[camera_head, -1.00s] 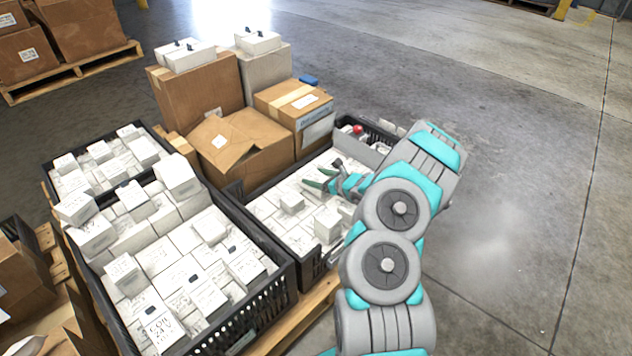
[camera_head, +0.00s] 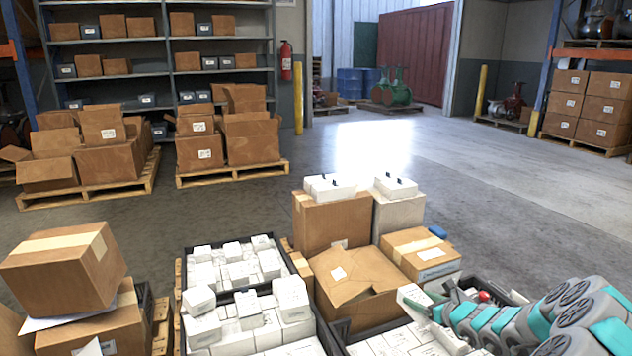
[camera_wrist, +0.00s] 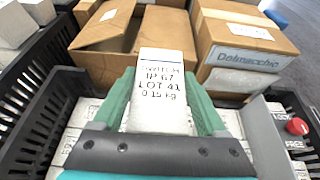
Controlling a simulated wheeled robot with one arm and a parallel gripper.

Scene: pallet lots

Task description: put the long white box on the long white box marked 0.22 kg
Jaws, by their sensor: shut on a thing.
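My gripper (camera_head: 440,303) is shut on a long white box (camera_head: 414,296), held above the right-hand black crate. In the wrist view the held box (camera_wrist: 161,80) sits between the two green fingers, its printed face reading "SWITCH IP 67 LOT 41 0.15 kg". Several white boxes stand in the crates, and some lie on top of tall cartons: one group (camera_head: 330,188) on a brown carton and another (camera_head: 395,187) on a pale carton. I cannot read a 0.22 kg mark on any of them.
An open-flapped brown carton (camera_head: 354,283) and a taped carton (camera_head: 420,254) stand just beyond the held box. A black crate (camera_wrist: 38,128) rim lies left in the wrist view. A red round thing (camera_wrist: 297,127) is at right. Open floor lies behind.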

